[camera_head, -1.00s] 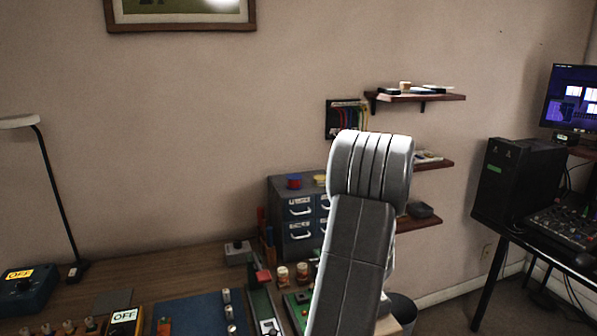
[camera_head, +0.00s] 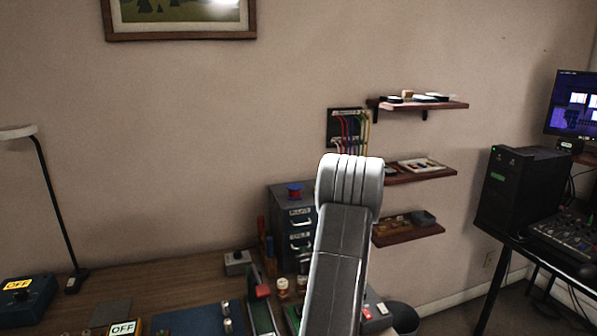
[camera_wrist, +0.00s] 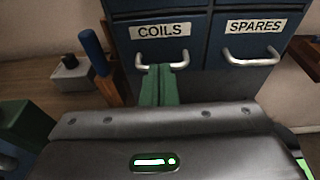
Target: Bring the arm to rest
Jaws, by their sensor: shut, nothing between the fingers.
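My arm (camera_head: 340,255) rises in the lower middle of the head view, bent at its top joint. My gripper is hidden behind it there. In the wrist view my gripper (camera_wrist: 158,72) shows its green fingers pressed together, shut and empty. They point toward the blue drawer cabinet (camera_wrist: 205,80), just below the handle of the drawer labelled COILS (camera_wrist: 160,31) in the picture. Whether they touch the handle I cannot tell.
A workbench (camera_head: 150,275) with a lamp (camera_head: 52,205), a blue box marked OFF (camera_head: 25,300) and several small parts lies left of my arm. Wall shelves (camera_head: 415,178) are to the right. A blue-handled tool (camera_wrist: 92,50) stands left of the fingers.

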